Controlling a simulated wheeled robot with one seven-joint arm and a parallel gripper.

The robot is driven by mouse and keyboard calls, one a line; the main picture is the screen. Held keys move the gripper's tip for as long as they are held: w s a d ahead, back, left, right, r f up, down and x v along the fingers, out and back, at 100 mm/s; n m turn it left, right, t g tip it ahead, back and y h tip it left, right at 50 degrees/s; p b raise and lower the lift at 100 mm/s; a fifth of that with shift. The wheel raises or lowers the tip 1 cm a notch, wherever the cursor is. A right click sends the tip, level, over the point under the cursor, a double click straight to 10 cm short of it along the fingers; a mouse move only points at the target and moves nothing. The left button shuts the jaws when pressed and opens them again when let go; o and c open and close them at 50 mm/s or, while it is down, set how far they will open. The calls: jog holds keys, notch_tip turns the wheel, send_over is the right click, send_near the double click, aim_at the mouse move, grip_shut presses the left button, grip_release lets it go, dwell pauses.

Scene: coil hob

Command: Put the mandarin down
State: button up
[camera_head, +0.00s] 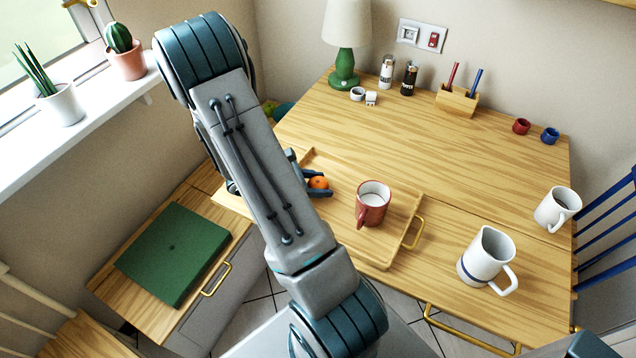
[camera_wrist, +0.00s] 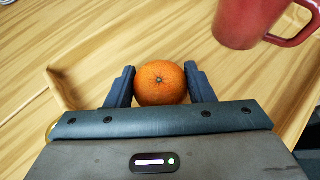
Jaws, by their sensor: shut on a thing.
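The mandarin (camera_wrist: 160,83) is a small orange ball with a star-shaped stem mark, held between the two dark blue fingers of my gripper (camera_wrist: 160,86) in the wrist view. In the head view the mandarin (camera_head: 318,183) shows between the fingertips of my gripper (camera_head: 318,184), over the left part of the wooden tray (camera_head: 385,262). My arm hides part of the tray's left side. I cannot tell whether the mandarin touches the tray floor.
A red mug (camera_head: 371,205) stands on the tray, right of my gripper, and shows close by in the wrist view (camera_wrist: 243,22). A white jug (camera_head: 484,258) and a white mug (camera_head: 556,208) stand farther right. The table's middle (camera_head: 430,140) is clear.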

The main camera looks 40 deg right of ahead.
jog(key=o, duration=1)
jog(key=shift+f, duration=0.15)
jog(key=shift+w+a+r, duration=0.1)
jog(key=shift+a+r, duration=0.1)
jog(key=shift+r, duration=0.15)
jog(key=v, duration=1.1)
jog(key=shift+a, duration=0.15)
jog(key=shift+a+r, duration=0.15)
jog(key=shift+r, duration=0.1)
jog(key=shift+s+a+r+m+t+y, duration=1.15)
jog(key=shift+s+a+r+m+y, duration=0.8)
jog(key=shift+r+m, duration=0.5)
jog(key=shift+s+a+r+m+t+y, duration=1.1)
jog(key=shift+s+a+r+m+y, duration=0.7)
jog(key=shift+a+r+m, duration=0.55)
jog(key=shift+s+a+r+m+t+y, duration=1.15)
jog(key=shift+s+a+r+m+y, duration=0.7)
jog(key=shift+r+m, duration=0.65)
jog(key=shift+w+r, duration=0.1)
jog(key=shift+w, duration=0.1)
